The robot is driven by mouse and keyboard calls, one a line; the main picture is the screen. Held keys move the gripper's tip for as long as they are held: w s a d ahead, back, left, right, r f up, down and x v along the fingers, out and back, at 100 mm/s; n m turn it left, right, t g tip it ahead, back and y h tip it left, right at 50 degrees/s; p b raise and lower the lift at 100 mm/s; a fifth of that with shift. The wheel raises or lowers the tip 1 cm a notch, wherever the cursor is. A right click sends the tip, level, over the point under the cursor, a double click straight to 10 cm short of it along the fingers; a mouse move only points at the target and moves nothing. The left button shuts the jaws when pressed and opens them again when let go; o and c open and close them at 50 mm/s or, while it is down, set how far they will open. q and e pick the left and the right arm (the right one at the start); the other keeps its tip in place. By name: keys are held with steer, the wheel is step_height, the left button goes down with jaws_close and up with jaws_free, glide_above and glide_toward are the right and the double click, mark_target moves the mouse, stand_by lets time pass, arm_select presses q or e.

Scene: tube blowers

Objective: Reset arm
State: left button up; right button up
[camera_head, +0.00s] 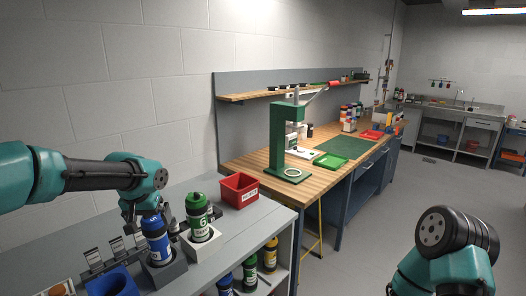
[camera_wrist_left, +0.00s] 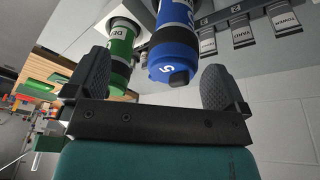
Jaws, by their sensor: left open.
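My left gripper (camera_head: 152,213) is over the near grey bench, at the top of a blue bottle (camera_head: 157,246) that stands upright in a grey holder. In the left wrist view the fingers (camera_wrist_left: 157,82) are spread wide. The blue bottle (camera_wrist_left: 174,45) shows between and beyond them, with clear gaps to both. A green bottle (camera_head: 198,218) stands in a pale holder just right of the blue one, and it also shows in the left wrist view (camera_wrist_left: 122,48). My right arm (camera_head: 450,240) is at the lower right; its fingers are not seen.
A red bin (camera_head: 239,190) sits at the bench's back. A blue holder (camera_head: 112,283) is at the lower left. Several bottles stand on the shelf below. A wooden workbench (camera_head: 240,165) with a green press (camera_head: 279,140) stands beyond. The floor at right is clear.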

arm_select(q)
steer(key=s+d+f+h, duration=0.1)
steer(key=s+d+f, duration=0.3)
steer(key=f, duration=1)
steer(key=s+d+f+g+h, duration=0.1)
steer(key=s+d+f, duration=0.3)
steer(key=s+f, duration=0.6)
steer(key=s+d+f+g+h, duration=0.1)
steer(key=s+d+f, duration=0.4)
steer(key=f, duration=1.4)
steer(key=shift+s+f+n+h, duration=0.3)
steer(key=shift+s+n, duration=0.1)
steer(key=shift+s, duration=1.15)
steer(key=shift+d, duration=0.1)
